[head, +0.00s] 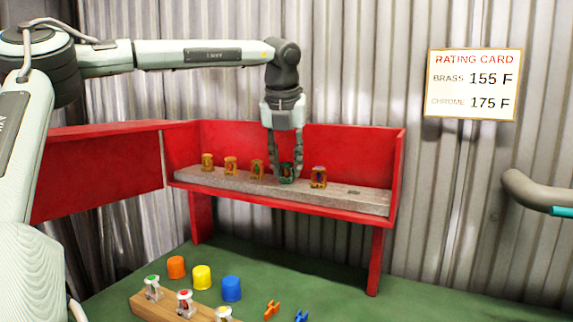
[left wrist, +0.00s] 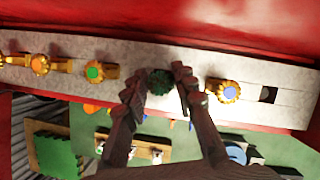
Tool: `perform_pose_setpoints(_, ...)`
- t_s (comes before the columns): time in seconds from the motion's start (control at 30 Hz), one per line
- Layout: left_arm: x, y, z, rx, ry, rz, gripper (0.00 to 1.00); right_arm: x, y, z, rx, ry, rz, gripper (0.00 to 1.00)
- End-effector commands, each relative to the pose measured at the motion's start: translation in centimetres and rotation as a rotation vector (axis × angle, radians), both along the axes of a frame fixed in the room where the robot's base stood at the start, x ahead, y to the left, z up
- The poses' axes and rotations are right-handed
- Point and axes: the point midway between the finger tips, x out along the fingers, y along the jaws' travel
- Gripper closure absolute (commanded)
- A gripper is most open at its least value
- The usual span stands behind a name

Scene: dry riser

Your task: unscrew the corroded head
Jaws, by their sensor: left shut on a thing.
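The corroded head (head: 287,173) is dark green and stands in the row on the grey bar (head: 345,196) in the red cabinet. It also shows in the left wrist view (left wrist: 160,83). My left gripper (head: 286,172) points straight down over it from above, with its fingers on either side, shut on it. The left wrist view shows the two fingers (left wrist: 158,88) flanking the head; exact contact is hard to make out. The head looks upright and still at bar level. My right gripper is not in view.
Brass heads stand left of the corroded one, and one (head: 318,177) stands close right. An empty slot (head: 354,191) lies beyond it. A wooden block (head: 160,308) holds several chrome heads on the green table. Coloured caps (head: 201,277) and small clips lie nearby. A rating card (head: 472,84) hangs behind.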

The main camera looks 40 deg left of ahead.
Motion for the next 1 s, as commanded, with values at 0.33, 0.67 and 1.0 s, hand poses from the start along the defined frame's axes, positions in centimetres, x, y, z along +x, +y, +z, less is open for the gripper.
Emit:
perform_pose_setpoints(0.33, 0.0, 0.0, 0.5, 0.001, -0.002, 0.000, 1.00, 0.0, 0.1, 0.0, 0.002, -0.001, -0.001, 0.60)
perform_pose_setpoints(0.67, 0.0, 0.0, 1.5, 0.000, -0.002, 0.000, 1.00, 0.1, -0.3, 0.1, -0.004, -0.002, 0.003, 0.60)
perform_pose_setpoints(1.0, 0.0, 0.0, 2.5, 0.000, -0.001, 0.001, 1.00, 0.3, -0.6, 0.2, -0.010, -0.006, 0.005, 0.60)
